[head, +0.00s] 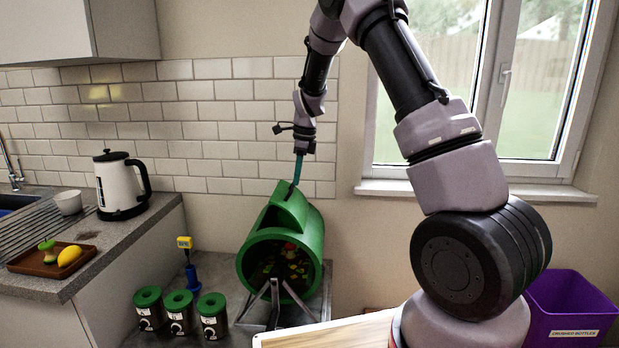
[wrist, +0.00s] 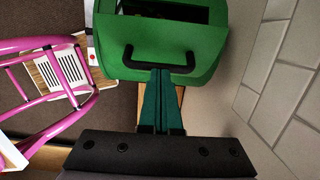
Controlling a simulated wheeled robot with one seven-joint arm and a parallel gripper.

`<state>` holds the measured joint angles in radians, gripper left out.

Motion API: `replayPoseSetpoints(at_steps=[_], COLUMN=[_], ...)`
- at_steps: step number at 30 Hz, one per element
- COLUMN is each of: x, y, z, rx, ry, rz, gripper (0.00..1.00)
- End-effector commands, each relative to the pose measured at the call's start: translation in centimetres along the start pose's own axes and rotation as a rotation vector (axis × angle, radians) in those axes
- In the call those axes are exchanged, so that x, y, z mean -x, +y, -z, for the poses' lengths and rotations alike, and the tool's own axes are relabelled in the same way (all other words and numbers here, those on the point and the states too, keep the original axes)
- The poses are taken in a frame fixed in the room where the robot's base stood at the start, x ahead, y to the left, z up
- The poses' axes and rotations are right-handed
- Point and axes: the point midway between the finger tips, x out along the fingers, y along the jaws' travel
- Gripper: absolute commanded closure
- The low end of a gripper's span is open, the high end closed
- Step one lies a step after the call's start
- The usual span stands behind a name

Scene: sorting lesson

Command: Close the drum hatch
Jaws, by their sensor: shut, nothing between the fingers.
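The green drum (head: 313,255) lies on its side on a metal stand, with dark scraps showing through its round front. Its hatch (head: 289,208) is a green panel standing up from the drum's top. In the wrist view the hatch (wrist: 190,42) has a black bar handle (wrist: 127,58), and a dark opening shows beyond its upper edge. My gripper (head: 297,181) points down at the hatch from above. Its teal fingers (wrist: 160,74) are shut and empty, with their tips over the middle of the handle. I cannot tell whether they touch it.
Three green-lidded canisters (head: 181,315) and a blue stand with a yellow gauge (head: 191,272) are left of the drum. A counter with a kettle (head: 116,190) is further left. A purple bin (head: 566,310) stands right. A pink frame (wrist: 80,62) is left in the wrist view.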

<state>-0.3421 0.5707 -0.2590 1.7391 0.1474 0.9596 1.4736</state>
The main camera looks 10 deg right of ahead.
Motion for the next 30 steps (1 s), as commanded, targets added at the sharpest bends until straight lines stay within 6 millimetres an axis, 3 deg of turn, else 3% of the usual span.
replayPoseSetpoints(at_steps=[9, 17, 30], x=[-2.5, -4.9, -7.5], y=[0.1, -0.1, -0.1], z=[-4.3, -6.6, -8.4], rx=[0.003, -0.004, -0.005], ry=[0.304, 0.529, 0.518], rz=[-0.004, -0.006, -0.009], gripper=[1.00, 1.00, 1.00])
